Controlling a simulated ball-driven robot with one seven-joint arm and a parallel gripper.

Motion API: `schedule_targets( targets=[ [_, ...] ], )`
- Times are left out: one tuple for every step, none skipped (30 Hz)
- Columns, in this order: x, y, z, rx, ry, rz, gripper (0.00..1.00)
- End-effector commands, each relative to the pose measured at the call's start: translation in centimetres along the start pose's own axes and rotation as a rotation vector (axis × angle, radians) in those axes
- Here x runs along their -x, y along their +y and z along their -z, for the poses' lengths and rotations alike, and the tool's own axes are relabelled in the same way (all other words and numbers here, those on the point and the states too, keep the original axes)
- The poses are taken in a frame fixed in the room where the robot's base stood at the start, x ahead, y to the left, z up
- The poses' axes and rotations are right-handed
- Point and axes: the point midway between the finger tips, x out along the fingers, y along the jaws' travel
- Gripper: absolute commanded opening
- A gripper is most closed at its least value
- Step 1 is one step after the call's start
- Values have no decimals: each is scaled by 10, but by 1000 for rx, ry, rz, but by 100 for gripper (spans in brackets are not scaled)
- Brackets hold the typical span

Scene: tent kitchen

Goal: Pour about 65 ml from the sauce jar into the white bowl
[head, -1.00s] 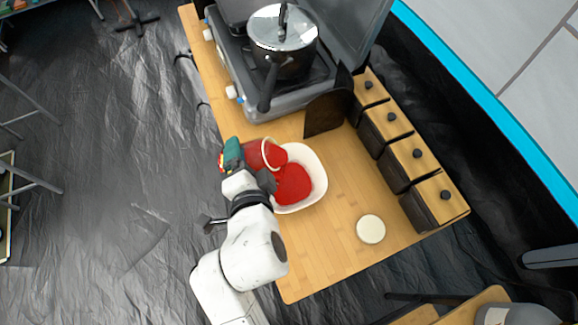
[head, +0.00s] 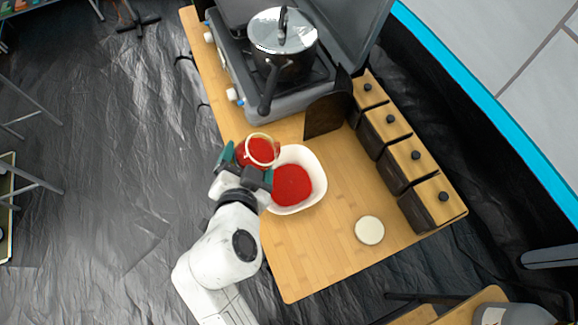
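The sauce jar (head: 262,151) is a clear round jar with red sauce inside. It is held at the left edge of the white bowl, its mouth facing up toward the camera, close to upright. My gripper (head: 246,165) is shut on the jar from the near left side. The white bowl (head: 319,174) stands on the wooden table and holds a broad pool of red sauce (head: 292,185). No stream of sauce shows between jar and bowl. The jar's lower part is hidden by its rim and my gripper.
A camping stove (head: 248,108) with a lidded pot (head: 283,62) stands behind, its handle pointing toward the jar. A dark upright panel (head: 327,110) and several wooden-topped canisters (head: 415,157) line the right side. A pale round lid (head: 370,230) lies on the clear front table (head: 310,262).

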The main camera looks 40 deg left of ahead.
Motion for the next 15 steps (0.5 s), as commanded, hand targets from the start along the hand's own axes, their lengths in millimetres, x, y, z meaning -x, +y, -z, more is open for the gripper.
schedule_targets(
  targets=[
    [0, -1, 2, 0, 3, 3, 23],
    [0, -1, 2, -1, 3, 3, 23],
    [0, -1, 2, -1, 3, 3, 23],
    [0, -1, 2, -1, 3, 3, 23],
    [0, -1, 2, -1, 3, 3, 23],
    [0, -1, 2, -1, 3, 3, 23],
    [0, -1, 2, -1, 3, 3, 23],
    [0, -1, 1, 0, 3, 3, 23],
    [0, -1, 1, 4, 4, 1, 23],
    [0, -1, 0, 13, 6, -2, 23],
    [-1, -2, -2, 25, 10, -7, 23],
    [-2, -3, -4, 49, 16, -14, 23],
    [-2, -3, -5, 70, 23, -23, 23],
    [-3, -4, -6, 91, 29, -33, 23],
    [-3, -5, -7, 119, 38, -44, 23]
  ],
)
